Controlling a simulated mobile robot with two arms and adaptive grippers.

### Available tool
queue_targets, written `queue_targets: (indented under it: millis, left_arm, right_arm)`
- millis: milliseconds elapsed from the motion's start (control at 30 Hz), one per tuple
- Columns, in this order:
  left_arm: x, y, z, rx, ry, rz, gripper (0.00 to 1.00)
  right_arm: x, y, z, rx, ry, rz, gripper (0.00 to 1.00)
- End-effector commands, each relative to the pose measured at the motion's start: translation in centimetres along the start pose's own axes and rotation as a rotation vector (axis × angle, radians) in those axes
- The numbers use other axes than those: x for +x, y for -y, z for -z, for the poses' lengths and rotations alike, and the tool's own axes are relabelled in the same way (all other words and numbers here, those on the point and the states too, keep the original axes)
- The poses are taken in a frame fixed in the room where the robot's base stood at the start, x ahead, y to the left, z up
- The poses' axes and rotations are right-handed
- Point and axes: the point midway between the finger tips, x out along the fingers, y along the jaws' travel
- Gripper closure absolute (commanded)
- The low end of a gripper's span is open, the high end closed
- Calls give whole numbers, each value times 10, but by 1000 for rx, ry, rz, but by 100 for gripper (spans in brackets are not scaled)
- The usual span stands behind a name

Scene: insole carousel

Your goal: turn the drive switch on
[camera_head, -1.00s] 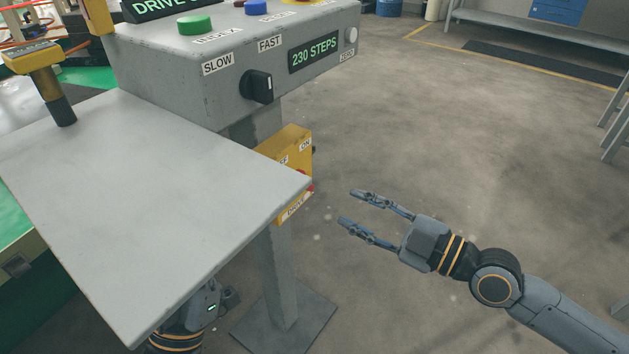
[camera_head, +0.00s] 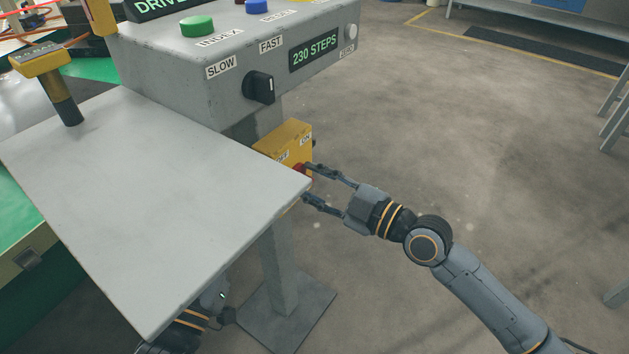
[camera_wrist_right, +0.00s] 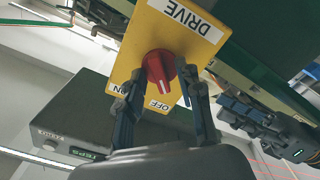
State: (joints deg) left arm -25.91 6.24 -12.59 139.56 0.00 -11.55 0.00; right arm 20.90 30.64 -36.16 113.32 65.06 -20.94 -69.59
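The drive switch is a yellow box (camera_head: 285,140) under the grey control box, partly hidden by the grey panel in the head view. In the right wrist view its red knob (camera_wrist_right: 160,70) shows on the yellow face (camera_wrist_right: 183,22), labelled DRIVE, ON and OFF. The knob's white mark points towards OFF. My right gripper (camera_head: 306,181) is open at the switch; in the wrist view its fingers (camera_wrist_right: 166,96) stand on either side of the knob, with gaps visible. My left gripper (camera_wrist_right: 228,108) appears open and empty in the wrist view; the panel mostly hides it in the head view.
The grey control box (camera_head: 190,70) with a black selector (camera_head: 258,87) stands above the switch. The flat grey panel (camera_head: 150,200) lies close on the left of my right gripper. A grey post (camera_head: 281,275) stands below. The floor to the right is open.

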Motion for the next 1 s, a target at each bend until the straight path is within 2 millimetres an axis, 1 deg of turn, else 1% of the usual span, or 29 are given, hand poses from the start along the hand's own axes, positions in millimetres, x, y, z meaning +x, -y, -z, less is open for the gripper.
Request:
queue_targets:
  millis: [100, 133, 300, 667, 867, 1000]
  left_arm:
    - [0, 0, 0, 0, 0, 0, 63]
    - [0, 0, 0, 0, 0, 0, 63]
    - [0, 0, 0, 0, -1, 0, 63]
    - [0, 0, 0, 0, 1, 0, 63]
    - [0, 0, -2, 1, 14, 1, 63]
    - [0, 1, -6, 1, 37, 2, 63]
  right_arm:
    - [0, 0, 0, 0, 0, 0, 64]
    - [0, 0, 0, 0, 0, 0, 66]
    - [0, 0, 0, 0, 0, 0, 100]
    - [0, 0, 0, 21, -1, 0, 100]
    - [0, 0, 0, 105, -1, 1, 100]
    - [0, 0, 1, 209, -1, 1, 100]
